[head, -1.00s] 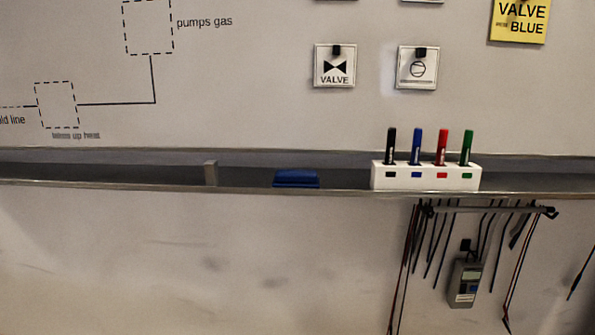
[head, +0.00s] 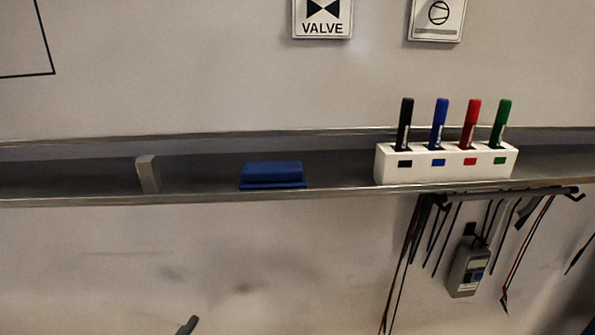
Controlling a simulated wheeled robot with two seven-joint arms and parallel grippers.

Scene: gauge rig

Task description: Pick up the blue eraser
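The blue eraser (head: 273,174) lies on the grey metal tray (head: 330,173) that runs along the bottom of the whiteboard. It sits near the tray's front lip, left of the white marker holder. Nothing touches it from above. Neither of my grippers can be made out in the head view. A small dark grey piece (head: 188,325) shows at the bottom edge, and I cannot tell what it is.
A small grey block (head: 147,173) stands on the tray left of the eraser. A white holder (head: 445,164) with black, blue, red and green markers stands to the right. Below it, cables and a grey meter (head: 468,268) hang from a rail (head: 510,195). Tray around the eraser is clear.

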